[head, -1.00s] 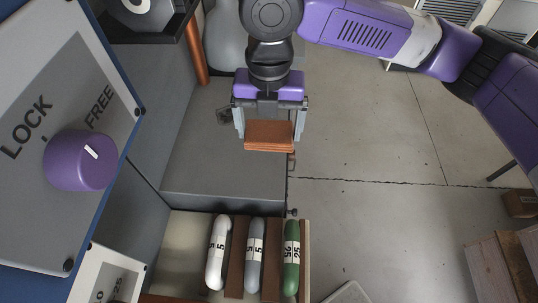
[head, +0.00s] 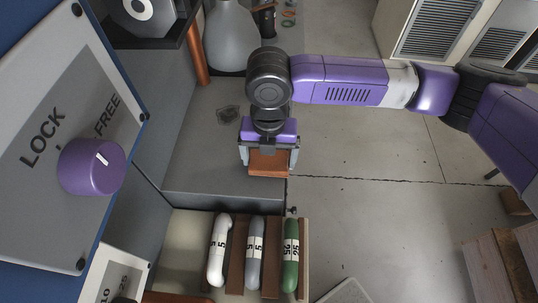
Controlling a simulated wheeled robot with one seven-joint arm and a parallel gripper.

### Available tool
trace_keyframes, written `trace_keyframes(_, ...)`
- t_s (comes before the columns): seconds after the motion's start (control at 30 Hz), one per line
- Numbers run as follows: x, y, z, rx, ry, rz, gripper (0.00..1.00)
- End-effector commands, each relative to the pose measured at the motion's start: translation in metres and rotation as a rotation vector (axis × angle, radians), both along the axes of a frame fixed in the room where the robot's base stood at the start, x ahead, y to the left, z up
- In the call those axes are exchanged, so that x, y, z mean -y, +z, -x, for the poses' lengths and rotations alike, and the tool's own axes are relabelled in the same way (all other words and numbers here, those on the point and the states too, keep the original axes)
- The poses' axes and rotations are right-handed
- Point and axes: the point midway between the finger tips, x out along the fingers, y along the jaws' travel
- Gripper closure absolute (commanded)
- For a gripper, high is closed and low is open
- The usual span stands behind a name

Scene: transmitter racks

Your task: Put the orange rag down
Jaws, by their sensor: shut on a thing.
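The orange rag (head: 268,163) is a folded, brownish-orange block between my fingers. My gripper (head: 268,158) points down and is shut on it. The rag shows over the right part of a grey flat surface (head: 200,165), near that surface's right edge. I cannot tell whether the rag touches the surface or hangs above it.
Below in the picture, an open drawer (head: 187,235) holds a white (head: 219,250), a grey (head: 254,255) and a green (head: 290,256) capsule-shaped piece. A panel with a purple knob (head: 91,166) stands at left. A grey flask (head: 231,38) is behind. Open floor lies right.

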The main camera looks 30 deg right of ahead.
Motion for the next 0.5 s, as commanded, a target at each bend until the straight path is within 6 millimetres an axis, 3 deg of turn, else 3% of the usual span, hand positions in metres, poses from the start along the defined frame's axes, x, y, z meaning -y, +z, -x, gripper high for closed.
trace_keyframes(0.17, -0.0002, -0.0033, 0.0001, 0.0, 0.0, 0.0, 0.42)
trace_keyframes(0.2, -0.0001, -0.0034, 0.0001, 0.0, 0.0, 0.0, 0.08)
trace_keyframes(0.23, 0.0, -0.0027, 0.0, 0.0, 0.0, 0.0, 0.02)
trace_keyframes(0.5, 0.0, -0.0011, 0.0, 0.0, 0.0, 0.0, 0.0)
